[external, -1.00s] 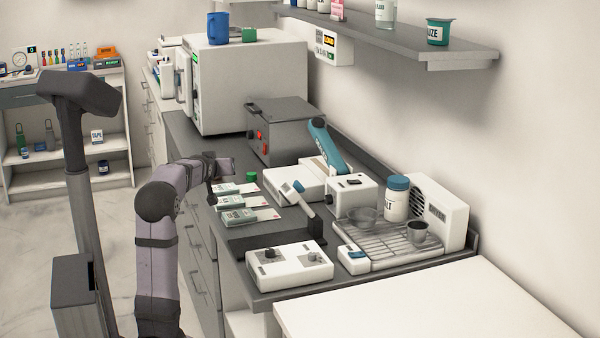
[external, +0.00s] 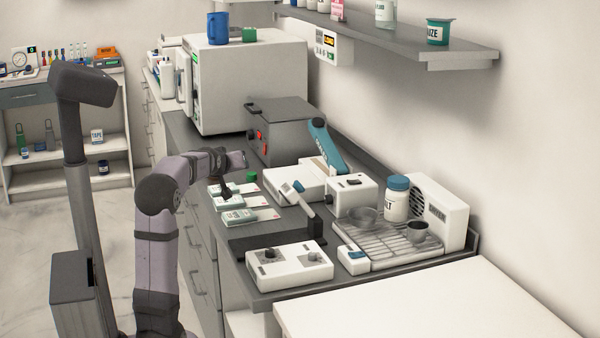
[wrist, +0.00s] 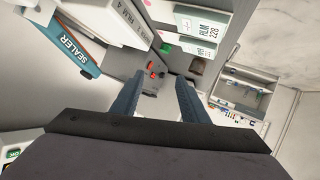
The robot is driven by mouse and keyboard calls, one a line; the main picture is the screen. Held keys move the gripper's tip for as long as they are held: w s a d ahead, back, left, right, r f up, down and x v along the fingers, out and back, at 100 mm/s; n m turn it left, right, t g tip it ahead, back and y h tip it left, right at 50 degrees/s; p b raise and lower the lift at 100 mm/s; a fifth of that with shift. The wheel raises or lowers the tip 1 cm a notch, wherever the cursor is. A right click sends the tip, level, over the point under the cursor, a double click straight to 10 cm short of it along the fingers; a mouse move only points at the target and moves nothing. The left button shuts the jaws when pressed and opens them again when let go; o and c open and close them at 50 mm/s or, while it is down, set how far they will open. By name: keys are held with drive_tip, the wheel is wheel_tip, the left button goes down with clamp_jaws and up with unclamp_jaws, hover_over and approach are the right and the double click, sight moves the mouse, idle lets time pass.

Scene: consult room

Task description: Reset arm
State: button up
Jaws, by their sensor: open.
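My arm reaches over the left edge of the dark counter (external: 262,284) in the external view. My gripper (external: 226,194) hangs close to the flat packs (external: 238,216) there; whether it touches them cannot be told from this view. In the wrist view my gripper (wrist: 157,88) shows two blue-grey fingers spread apart. No object shows between the fingertips except the distant background. My wrist housing hides the lower part of the wrist view.
A teal-armed sealer (external: 326,146) and a grey box with red switches (external: 285,130) stand behind the packs. A small green block (external: 251,177) lies near the gripper. A white control box (external: 289,267) sits in front. The white table (external: 420,305) is bare.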

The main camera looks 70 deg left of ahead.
drive_tip(key=w+d+r+n+t+h+p, duration=0.1)
drive_tip(key=w+d+r+h+p, duration=0.25)
drive_tip(key=w+d+p, duration=0.55)
drive_tip(key=w+d+r+n+t+h+p, duration=0.1)
drive_tip(key=w+d+r+h+p, duration=0.1)
drive_tip(key=w+d+r+p, duration=0.65)
drive_tip(key=s+d+f+m+g+h+p, duration=0.1)
drive_tip(key=s+d+f+m+h+p, duration=0.15)
drive_tip(key=d, duration=0.55)
drive_tip(key=s+d+f+m+g+h+p, duration=0.1)
drive_tip(key=d+f+m, duration=0.15)
drive_tip(key=d, duration=0.55)
drive_tip(key=s+d+m+g+h+p, duration=0.2)
drive_tip(key=s+d+m+g+p, duration=0.4)
drive_tip(key=s+d+m+p, duration=0.6)
drive_tip(key=s+d+p, duration=0.2)
drive_tip(key=s+d, duration=0.5)
drive_tip(key=s, duration=0.3)
drive_tip(key=shift+d+f+g, duration=0.15)
drive_tip(key=shift+d+g, duration=0.05)
drive_tip(key=shift+g, duration=0.1)
drive_tip(key=shift+c, duration=0.5)
